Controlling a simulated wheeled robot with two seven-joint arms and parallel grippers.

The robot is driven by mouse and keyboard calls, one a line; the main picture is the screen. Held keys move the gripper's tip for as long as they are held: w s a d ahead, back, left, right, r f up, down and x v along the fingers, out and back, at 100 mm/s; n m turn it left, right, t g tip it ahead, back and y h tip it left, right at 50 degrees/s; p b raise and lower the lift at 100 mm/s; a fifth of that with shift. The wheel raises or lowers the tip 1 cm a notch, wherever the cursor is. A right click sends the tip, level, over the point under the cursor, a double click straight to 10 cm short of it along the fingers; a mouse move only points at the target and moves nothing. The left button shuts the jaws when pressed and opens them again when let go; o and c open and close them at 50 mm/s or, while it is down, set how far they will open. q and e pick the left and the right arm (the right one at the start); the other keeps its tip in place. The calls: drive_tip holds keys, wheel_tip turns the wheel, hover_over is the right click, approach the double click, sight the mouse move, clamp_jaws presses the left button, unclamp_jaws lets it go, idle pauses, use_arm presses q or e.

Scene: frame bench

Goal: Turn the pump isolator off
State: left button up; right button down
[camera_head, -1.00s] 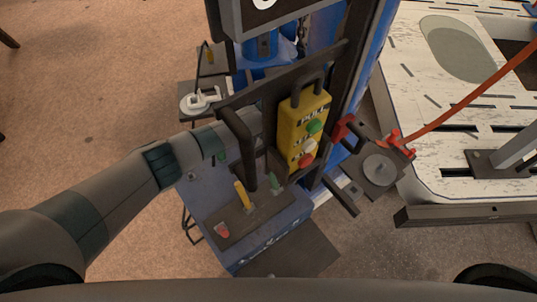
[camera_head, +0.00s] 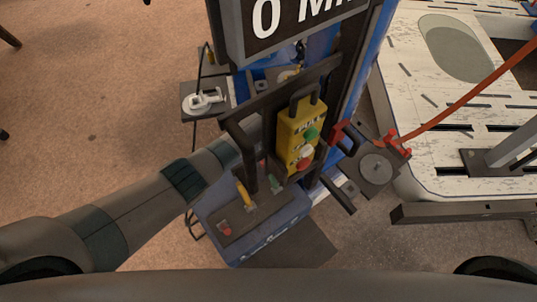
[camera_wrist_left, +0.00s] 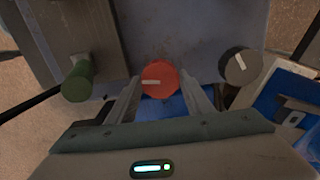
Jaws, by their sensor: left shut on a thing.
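In the left wrist view a round red knob (camera_wrist_left: 158,80) with a white pointer line sits between the fingers of my left gripper (camera_wrist_left: 162,88). The pointer line lies nearly level, toward the left of the knob. I see no label that tells whether this is the pump isolator. In the head view my left arm (camera_head: 155,205) reaches in from the left, and its gripper is hidden behind the machine's dark frame (camera_head: 235,140). My right gripper is not in view.
A black knob (camera_wrist_left: 240,67) with a white line is right of the red one, and a green handle (camera_wrist_left: 78,82) is left. A yellow pendant (camera_head: 300,135) hangs on the frame. A blue base (camera_head: 250,225) carries small levers. A white slotted table (camera_head: 440,130) stands right.

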use_arm(q)
drive_tip(key=shift+n+p, duration=0.35)
drive_tip(key=shift+n, duration=0.65)
drive_tip(key=o, duration=1)
drive_tip(key=shift+o, duration=0.2)
drive_tip(key=shift+r, duration=0.1)
drive_tip(key=shift+r, duration=0.75)
wheel_tip(320, 180, up, 16)
drive_tip(key=b, duration=0.1)
drive_tip(key=shift+a+f, duration=0.1)
drive_tip(key=shift+f, duration=0.05)
